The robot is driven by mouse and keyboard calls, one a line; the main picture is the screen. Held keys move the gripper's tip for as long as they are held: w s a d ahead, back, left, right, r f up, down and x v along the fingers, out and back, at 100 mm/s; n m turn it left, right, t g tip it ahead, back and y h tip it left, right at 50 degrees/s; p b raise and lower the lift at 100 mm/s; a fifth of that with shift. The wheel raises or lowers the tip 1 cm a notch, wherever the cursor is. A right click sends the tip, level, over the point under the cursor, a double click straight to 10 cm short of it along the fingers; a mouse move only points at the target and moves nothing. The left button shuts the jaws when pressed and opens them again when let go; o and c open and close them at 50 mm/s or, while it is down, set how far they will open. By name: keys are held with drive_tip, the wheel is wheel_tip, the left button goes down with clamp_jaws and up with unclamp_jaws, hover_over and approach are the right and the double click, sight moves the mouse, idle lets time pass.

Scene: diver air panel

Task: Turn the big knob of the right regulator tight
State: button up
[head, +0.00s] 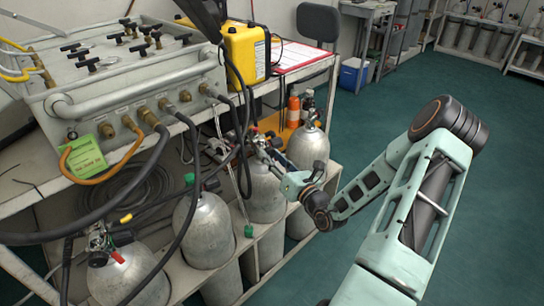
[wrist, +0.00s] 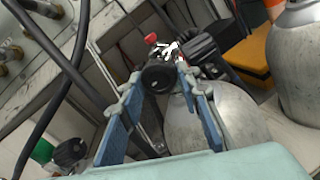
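My gripper (wrist: 160,78) is low over the cylinders, with its two blue-padded fingers on either side of a round black knob (wrist: 158,77) in the wrist view. The knob lies between the fingertips. I cannot tell whether both pads touch it. The regulator's metal body (wrist: 168,50) shows behind the knob, with a small red part beside it. Below is the grey shoulder of a cylinder (wrist: 222,122). In the head view my gripper (head: 270,158) reaches the valve of a cylinder (head: 264,196) on the rack, and the knob is hard to make out there.
Black hoses (head: 235,105) hang from the air panel (head: 120,75) close to my gripper. Another cylinder (head: 308,150) stands just right of it. More cylinders (head: 205,230) stand at the front left. The floor (head: 350,115) on the right is clear.

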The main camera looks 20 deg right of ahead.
drive_tip(key=o, duration=0.4)
drive_tip(key=shift+o, duration=0.2)
drive_tip(key=s+d, duration=0.1)
drive_tip(key=s, duration=1.1)
drive_tip(key=shift+d, duration=0.3)
drive_tip(key=shift+f, duration=0.1)
